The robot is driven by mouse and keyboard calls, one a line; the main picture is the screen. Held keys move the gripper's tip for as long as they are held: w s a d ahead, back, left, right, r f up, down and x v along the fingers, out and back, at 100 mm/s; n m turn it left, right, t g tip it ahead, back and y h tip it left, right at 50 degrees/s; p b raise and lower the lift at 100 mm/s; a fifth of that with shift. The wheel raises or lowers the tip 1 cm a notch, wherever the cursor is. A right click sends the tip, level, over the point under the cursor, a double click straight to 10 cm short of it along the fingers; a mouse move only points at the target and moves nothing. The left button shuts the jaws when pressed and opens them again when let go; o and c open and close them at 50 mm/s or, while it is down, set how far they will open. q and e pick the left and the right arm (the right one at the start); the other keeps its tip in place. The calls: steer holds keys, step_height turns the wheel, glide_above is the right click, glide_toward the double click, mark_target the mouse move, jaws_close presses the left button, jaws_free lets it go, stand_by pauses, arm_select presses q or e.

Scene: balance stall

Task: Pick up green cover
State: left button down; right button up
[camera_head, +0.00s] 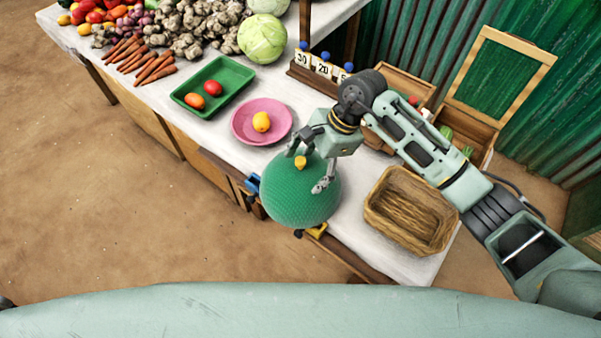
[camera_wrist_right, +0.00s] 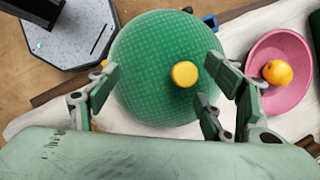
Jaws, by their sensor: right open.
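The green cover (camera_head: 298,197) is a large woven dome with a small yellow knob (camera_head: 300,162) on top. It sits at the front edge of the table in the head view. It also shows in the right wrist view as a green dome (camera_wrist_right: 150,70) with its yellow knob (camera_wrist_right: 184,74). My right gripper (camera_head: 308,172) is open above the dome, its fingers on either side of the knob and apart from it. In the right wrist view the spread fingers (camera_wrist_right: 165,92) frame the knob. What is under the cover is hidden. My left gripper is not in view.
A pink plate (camera_head: 243,131) with a yellow fruit lies beside the cover. A wicker basket (camera_head: 378,200) stands to the right. Number cards (camera_head: 322,67), vegetables and a wooden box (camera_head: 468,126) are farther back.

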steer(key=shift+a+f, duration=0.15)
steer(key=shift+f, duration=0.3)
steer(key=shift+c, duration=0.2)
